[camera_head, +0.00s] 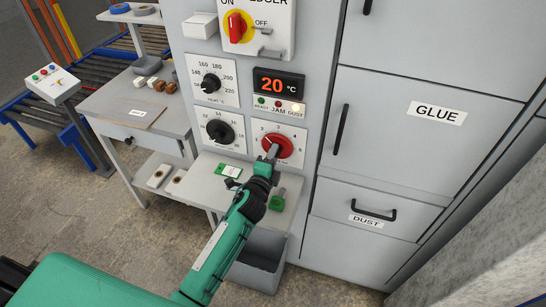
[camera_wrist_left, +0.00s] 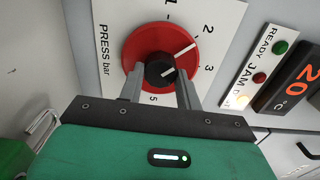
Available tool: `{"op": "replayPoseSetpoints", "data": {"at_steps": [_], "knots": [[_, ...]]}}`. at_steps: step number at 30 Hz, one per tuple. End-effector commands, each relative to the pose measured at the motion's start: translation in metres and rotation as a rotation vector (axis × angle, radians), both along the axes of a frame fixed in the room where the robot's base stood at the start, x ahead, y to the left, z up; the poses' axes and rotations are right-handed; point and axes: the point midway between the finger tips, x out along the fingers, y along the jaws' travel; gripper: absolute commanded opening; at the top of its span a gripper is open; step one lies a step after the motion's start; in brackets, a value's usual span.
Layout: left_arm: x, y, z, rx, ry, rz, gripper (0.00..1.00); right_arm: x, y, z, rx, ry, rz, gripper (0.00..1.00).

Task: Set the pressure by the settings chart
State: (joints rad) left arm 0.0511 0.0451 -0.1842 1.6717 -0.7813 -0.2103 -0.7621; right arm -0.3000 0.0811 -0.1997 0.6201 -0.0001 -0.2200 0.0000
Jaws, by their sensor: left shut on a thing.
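The pressure dial is a red knob (camera_head: 280,146) with a black centre on a white plate, low on the grey machine panel. In the left wrist view the knob (camera_wrist_left: 160,52) fills the upper middle, beside the label "PRESS bar". Its white pointer line lies between the 2 and the 3. My left gripper (camera_head: 270,154) is shut on the knob, with one finger on each side of its black centre; the fingers (camera_wrist_left: 160,88) hide part of the scale near 4. My right gripper is not in view. I cannot make out a settings chart.
A display (camera_head: 278,84) reads 20 °C, above READY, JAM and DUST lights; the DUST light glows. Two black-knobbed dials (camera_head: 212,82) (camera_head: 220,131) are to the left. A red switch (camera_head: 237,27) is above. A shelf with green items (camera_head: 229,170) lies below. A side table (camera_head: 115,100) stands left.

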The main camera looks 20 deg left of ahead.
Motion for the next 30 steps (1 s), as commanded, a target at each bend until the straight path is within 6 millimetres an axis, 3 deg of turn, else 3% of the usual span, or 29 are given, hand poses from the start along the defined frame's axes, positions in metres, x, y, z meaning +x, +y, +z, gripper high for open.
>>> {"op": "replayPoseSetpoints", "data": {"at_steps": [14,15,18,30], "knots": [[-0.0006,0.0,-0.0018,-0.017,0.004,0.0,0.12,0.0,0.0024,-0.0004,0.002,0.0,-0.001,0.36],[-0.0006,0.0001,-0.0019,-0.016,0.004,0.0,0.37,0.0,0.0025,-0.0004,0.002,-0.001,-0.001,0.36],[-0.0005,0.0,-0.0016,-0.016,0.004,0.0,0.56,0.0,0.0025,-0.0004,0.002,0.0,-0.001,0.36],[-0.0063,0.0003,-0.0012,-0.015,0.002,0.0,0.56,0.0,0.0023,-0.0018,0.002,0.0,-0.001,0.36]]}}
